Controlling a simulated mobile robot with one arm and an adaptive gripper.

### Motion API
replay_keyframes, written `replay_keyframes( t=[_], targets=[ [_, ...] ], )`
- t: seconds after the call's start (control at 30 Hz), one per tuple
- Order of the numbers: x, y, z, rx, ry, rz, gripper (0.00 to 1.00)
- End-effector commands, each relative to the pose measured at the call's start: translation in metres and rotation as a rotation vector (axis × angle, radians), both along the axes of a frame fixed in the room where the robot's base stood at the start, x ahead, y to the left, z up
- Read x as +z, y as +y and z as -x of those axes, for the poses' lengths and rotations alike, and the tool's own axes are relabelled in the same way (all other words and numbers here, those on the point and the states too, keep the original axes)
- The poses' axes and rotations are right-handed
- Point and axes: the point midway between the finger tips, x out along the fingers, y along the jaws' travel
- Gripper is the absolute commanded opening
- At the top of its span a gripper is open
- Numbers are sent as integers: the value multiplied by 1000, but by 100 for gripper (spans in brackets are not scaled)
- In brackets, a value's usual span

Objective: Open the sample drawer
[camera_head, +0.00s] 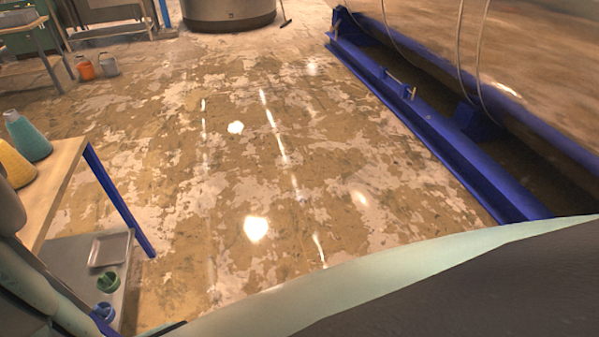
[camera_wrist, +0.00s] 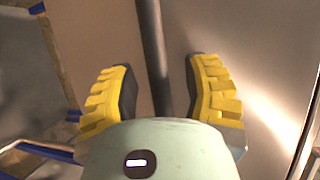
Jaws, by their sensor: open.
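In the wrist view my gripper (camera_wrist: 158,68) is open, with its two yellow ridged fingers set apart. A dark upright bar (camera_wrist: 153,45) runs between the fingers, with a gap to each side of it. A plain brown panel (camera_wrist: 106,35) lies behind the bar. I cannot tell whether the bar touches the gripper or how far off it is. The sample drawer cannot be made out for certain in either view. My gripper does not show in the head view.
A wooden-topped table (camera_head: 62,165) at left carries a teal flask (camera_head: 28,137) and a yellow flask (camera_head: 14,165). Its lower shelf holds a tray (camera_head: 108,249). A blue frame (camera_head: 430,135) runs along the right. An orange bucket (camera_head: 85,69) stands far left. The middle floor is clear.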

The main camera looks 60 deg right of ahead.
Motion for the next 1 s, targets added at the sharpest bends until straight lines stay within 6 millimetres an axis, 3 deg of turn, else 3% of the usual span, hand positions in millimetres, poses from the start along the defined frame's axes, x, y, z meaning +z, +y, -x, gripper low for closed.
replay_keyframes(
  t=[0.07,0.53,1.0],
  targets=[
    [0,0,0,1,0,0,49],
    [0,0,0,0,1,0,0],
    [-1,-2,2,0,1,1,0]
  ],
)
